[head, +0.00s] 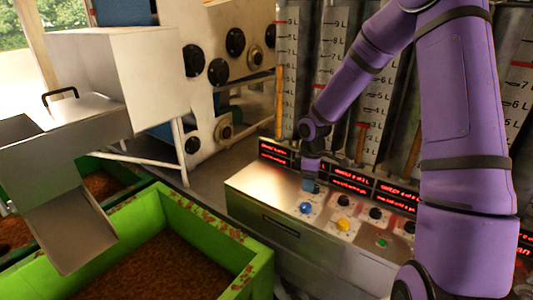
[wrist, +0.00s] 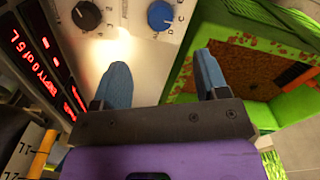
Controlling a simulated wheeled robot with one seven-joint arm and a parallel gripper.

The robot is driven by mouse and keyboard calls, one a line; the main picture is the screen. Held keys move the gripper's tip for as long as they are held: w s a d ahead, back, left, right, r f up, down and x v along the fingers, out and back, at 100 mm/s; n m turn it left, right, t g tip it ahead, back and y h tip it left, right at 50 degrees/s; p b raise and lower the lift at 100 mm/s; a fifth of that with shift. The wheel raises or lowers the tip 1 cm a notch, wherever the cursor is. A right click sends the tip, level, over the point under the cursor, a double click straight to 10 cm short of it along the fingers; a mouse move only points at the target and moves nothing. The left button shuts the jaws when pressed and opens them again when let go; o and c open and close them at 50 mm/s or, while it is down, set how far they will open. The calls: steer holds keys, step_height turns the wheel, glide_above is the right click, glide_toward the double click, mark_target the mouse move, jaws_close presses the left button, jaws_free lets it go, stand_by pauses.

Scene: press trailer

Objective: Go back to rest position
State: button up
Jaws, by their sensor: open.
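My gripper (wrist: 162,85) is open, with its two blue fingers spread apart and nothing between them in the wrist view. In the head view my gripper (head: 310,186) is small and points down over the metal control panel (head: 262,195), just above a blue knob (head: 305,208). In the wrist view the blue knob (wrist: 160,15) lies beyond the fingertips, apart from them. A black knob (wrist: 86,15) is beside it. My purple arm reaches across the right of the head view and hides part of the panel and gauges.
Several tall cylinders with litre scales (head: 300,60) stand behind the panel, above red displays (head: 350,182). A green crate (head: 258,262) with brown contents stands at the front left. A metal chute (head: 75,235) hangs over it. A yellow knob (head: 343,225) sits on the panel.

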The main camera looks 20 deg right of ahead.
steer(key=s+a+r+m+t+h, duration=0.1)
steer(key=s+r+m, duration=0.15)
steer(key=r, duration=0.35)
steer(key=s+a+r+m, duration=0.1)
steer(key=s+r, duration=0.3)
steer(key=r, duration=0.3)
steer(key=s+a+r+m+t+h, duration=0.1)
steer(key=s+r+m, duration=0.15)
steer(key=r, duration=0.35)
steer(key=s+a+r+m+t, duration=0.1)
steer(key=s+r, duration=0.2)
steer(key=s, duration=0.3)
steer(key=s+a+r+m+t+y, duration=0.1)
steer(key=s+a+r+m, duration=0.1)
steer(key=s+r, duration=0.2)
steer(key=s+a+r+m+t+y, duration=0.1)
steer(key=s+r, duration=0.3)
steer(key=s, duration=0.5)
steer(key=shift+s+a+m, duration=0.3)
steer(key=shift+s+m, duration=0.05)
steer(key=shift+m, duration=0.25)
